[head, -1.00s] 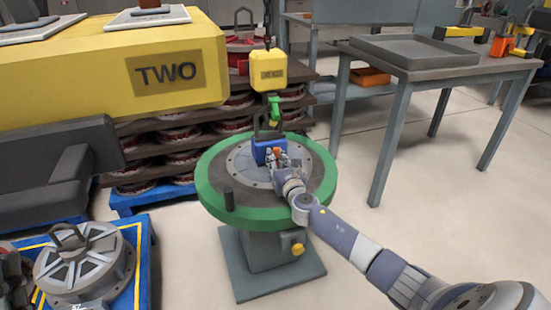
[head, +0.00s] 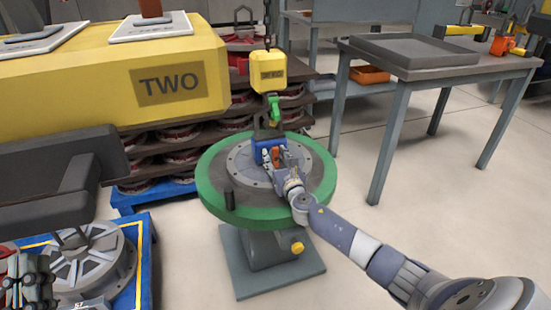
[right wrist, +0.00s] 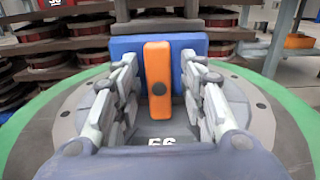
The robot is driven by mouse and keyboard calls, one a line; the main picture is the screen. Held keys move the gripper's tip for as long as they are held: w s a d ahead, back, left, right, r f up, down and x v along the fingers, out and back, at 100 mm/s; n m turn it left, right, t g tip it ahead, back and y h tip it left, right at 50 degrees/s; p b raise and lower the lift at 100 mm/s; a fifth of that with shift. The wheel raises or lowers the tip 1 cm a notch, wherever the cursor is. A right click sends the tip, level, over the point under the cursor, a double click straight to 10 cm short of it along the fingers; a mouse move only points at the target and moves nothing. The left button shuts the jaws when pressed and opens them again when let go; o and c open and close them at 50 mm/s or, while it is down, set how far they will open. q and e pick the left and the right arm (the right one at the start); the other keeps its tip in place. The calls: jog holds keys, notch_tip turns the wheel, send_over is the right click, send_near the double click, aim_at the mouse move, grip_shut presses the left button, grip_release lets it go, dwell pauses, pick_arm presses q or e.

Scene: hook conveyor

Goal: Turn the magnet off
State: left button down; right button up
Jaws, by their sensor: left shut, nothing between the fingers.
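The blue magnet (head: 262,146) sits on the grey metal disc (head: 238,165) at the middle of the green-rimmed round table (head: 205,185). Its orange lever (right wrist: 157,80) stands upright on the near face in the right wrist view. My right gripper (head: 277,156) is at the magnet's near side. In the right wrist view my right gripper (right wrist: 158,72) is open, with one finger on each side of the lever and gaps showing. My left gripper (head: 28,283) is shut and empty at the lower left corner, beside a grey metal part.
A yellow hoist block (head: 268,70) with a green hook (head: 273,108) hangs above the magnet. A yellow machine marked TWO (head: 100,85) stands at left. A grey wheel-like part (head: 95,262) lies on the blue pallet (head: 145,270). Floor is clear at right.

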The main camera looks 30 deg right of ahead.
jog(key=v, duration=1.2)
dwell(0.5)
